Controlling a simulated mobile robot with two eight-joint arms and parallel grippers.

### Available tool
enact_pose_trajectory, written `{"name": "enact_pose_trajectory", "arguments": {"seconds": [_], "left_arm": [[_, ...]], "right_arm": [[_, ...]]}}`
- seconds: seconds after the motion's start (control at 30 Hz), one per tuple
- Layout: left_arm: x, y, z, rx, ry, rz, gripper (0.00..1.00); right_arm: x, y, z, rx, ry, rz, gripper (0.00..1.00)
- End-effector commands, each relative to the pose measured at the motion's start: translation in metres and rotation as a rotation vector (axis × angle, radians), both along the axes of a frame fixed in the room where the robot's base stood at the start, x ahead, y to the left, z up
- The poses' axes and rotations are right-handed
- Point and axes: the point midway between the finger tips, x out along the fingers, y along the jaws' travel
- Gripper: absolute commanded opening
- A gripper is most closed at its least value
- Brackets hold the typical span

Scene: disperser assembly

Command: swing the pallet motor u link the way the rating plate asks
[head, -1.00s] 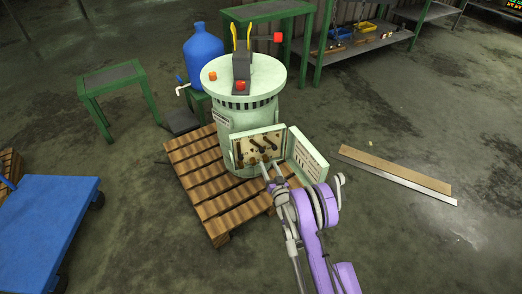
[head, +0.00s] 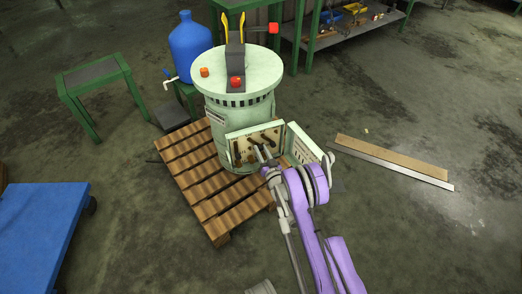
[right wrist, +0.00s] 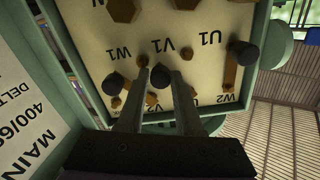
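The pale green motor (head: 234,150) stands on a wooden pallet, its terminal box (head: 232,141) open at the front. My right gripper (head: 263,151) reaches into the box. In the right wrist view, upside down, the board (right wrist: 208,66) carries U1, V1 and W1 labels. One link with a black knob (right wrist: 243,52) stands upright beside U1, right of the fingers. A middle black knob (right wrist: 163,73) lies between the parted fingertips of my right gripper (right wrist: 160,72); contact is unclear. Another black knob (right wrist: 115,84) is left of them. The open door's plate (right wrist: 30,140) reads partly "MAIN", "DELT", "400/69". My left gripper is out of view.
The pallet (head: 193,180) has bare slats to the left. The opened door (head: 303,146) stands right of the box. A green stool (head: 95,75), blue drum (head: 190,48) and blue cart (head: 45,225) stand around. Planks (head: 390,157) lie on the floor at right.

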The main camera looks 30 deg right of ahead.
Motion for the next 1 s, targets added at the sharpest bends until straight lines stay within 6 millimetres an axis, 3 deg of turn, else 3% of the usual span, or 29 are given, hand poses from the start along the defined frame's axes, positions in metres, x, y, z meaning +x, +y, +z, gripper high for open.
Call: {"name": "enact_pose_trajectory", "arguments": {"seconds": [0.03,0.17,1.0], "left_arm": [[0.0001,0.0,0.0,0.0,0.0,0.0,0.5],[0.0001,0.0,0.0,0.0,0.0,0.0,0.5],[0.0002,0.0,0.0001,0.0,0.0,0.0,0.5]], "right_arm": [[0.0,0.0001,0.0,0.0,0.0,0.0,0.24],[0.0001,0.0002,0.0001,0.0,0.0,0.0,0.0],[0.0006,0.0001,0.0003,0.001,0.0,0.001,0.0]]}}
